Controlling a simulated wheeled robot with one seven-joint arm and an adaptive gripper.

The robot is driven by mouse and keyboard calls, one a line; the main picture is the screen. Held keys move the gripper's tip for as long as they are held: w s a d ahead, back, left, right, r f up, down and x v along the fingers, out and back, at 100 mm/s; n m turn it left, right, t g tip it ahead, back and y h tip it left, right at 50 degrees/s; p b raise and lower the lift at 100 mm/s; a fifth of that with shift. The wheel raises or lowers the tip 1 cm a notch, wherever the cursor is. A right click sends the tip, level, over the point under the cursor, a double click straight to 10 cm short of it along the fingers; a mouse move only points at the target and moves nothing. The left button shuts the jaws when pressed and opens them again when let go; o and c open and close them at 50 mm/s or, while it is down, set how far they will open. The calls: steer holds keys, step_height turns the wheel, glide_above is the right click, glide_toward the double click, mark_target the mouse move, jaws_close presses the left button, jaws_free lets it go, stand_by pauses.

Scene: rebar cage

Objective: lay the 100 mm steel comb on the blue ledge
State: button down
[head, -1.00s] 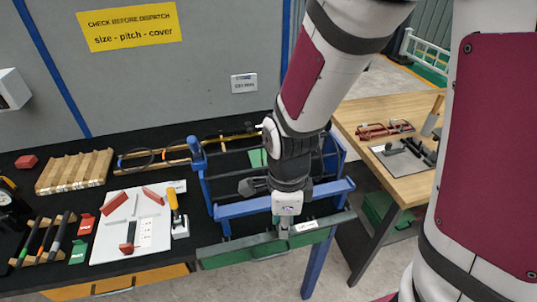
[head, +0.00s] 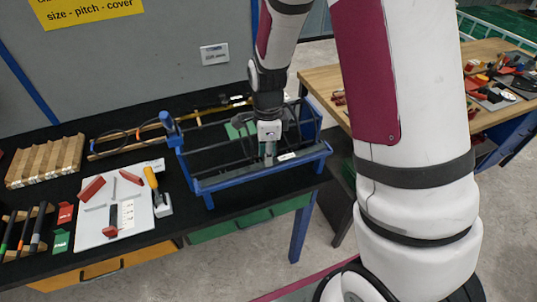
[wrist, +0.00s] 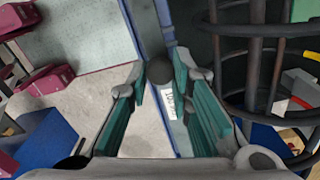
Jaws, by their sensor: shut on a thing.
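The blue frame (head: 183,160) holds dark rods behind the ledge. Left of it are a white board (head: 95,225) with red pieces, a yellow-handled tool (head: 151,178) and a slotted wooden block (head: 45,162). A green drawer (head: 230,226) is below. A wooden bench (head: 325,85) stands right.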

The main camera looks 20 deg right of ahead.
steer(key=shift+f, duration=0.4)
steer(key=c, duration=1.4)
jaws_free()
steer(key=shift+f, duration=0.15)
steer(key=shift+c, duration=0.2)
step_height(320, 180, up, 11)
steer(key=b, duration=0.1)
steer(key=s+r+n+t, duration=0.5)
steer(key=s+r+n, duration=1.1)
steer(key=n, duration=0.5)
steer(key=shift+s+r+t, duration=0.3)
steer(key=shift+s, duration=0.9)
